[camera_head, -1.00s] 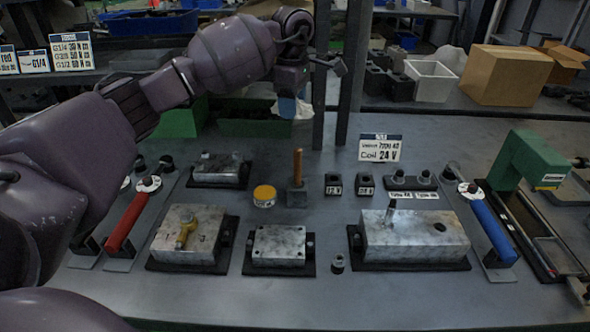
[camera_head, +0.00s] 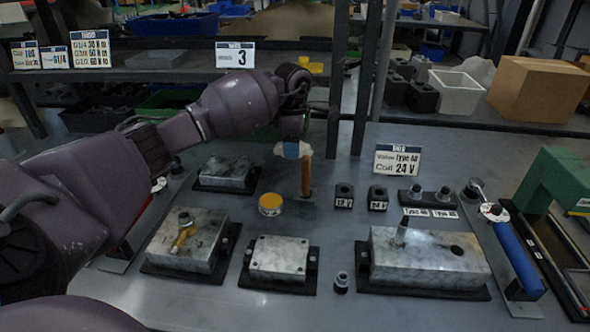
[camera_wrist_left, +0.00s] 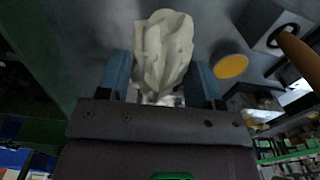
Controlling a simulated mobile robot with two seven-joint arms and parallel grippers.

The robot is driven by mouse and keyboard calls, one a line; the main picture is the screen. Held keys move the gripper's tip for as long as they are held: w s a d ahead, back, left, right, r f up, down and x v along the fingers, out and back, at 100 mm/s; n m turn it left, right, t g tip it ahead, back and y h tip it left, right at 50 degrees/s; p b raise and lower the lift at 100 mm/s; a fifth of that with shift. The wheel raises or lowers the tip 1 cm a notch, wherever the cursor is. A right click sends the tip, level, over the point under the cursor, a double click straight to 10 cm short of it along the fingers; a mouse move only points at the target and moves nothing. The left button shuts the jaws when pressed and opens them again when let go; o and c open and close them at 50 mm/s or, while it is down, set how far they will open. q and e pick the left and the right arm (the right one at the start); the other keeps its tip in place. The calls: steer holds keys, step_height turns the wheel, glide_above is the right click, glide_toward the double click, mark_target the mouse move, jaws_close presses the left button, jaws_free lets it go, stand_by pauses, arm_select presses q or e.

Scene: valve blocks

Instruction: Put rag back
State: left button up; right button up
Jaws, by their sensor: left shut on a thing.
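The rag (camera_wrist_left: 163,50) is a crumpled off-white cloth in the left wrist view. It sits between the two blue fingers of my left gripper (camera_wrist_left: 160,82), which is shut on it. In the head view, my left gripper (camera_head: 294,148) is above the bench, just behind the upright wooden handle, with a pale bit of the rag at its tip mostly hidden. A green bin (camera_head: 166,104) stands to the left behind the arm. My right gripper is not in view.
A yellow round tin (camera_head: 270,204) and a brown wooden handle (camera_head: 306,174) stand near the gripper. Metal blocks (camera_head: 278,258) and a large block (camera_head: 425,258) fill the front. A dark post (camera_head: 336,90) rises behind. A sign (camera_head: 397,160) stands right.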

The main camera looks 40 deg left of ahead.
mark_target(293, 176)
arm_select(q)
step_height(293, 176, down, 2)
steer(key=shift+f, duration=0.1)
steer(key=shift+f+b, duration=0.5)
steer(key=shift+f, duration=2.15)
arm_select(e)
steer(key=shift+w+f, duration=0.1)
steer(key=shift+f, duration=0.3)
arm_select(q)
steer(key=shift+f, duration=0.2)
steer(key=o, duration=0.9)
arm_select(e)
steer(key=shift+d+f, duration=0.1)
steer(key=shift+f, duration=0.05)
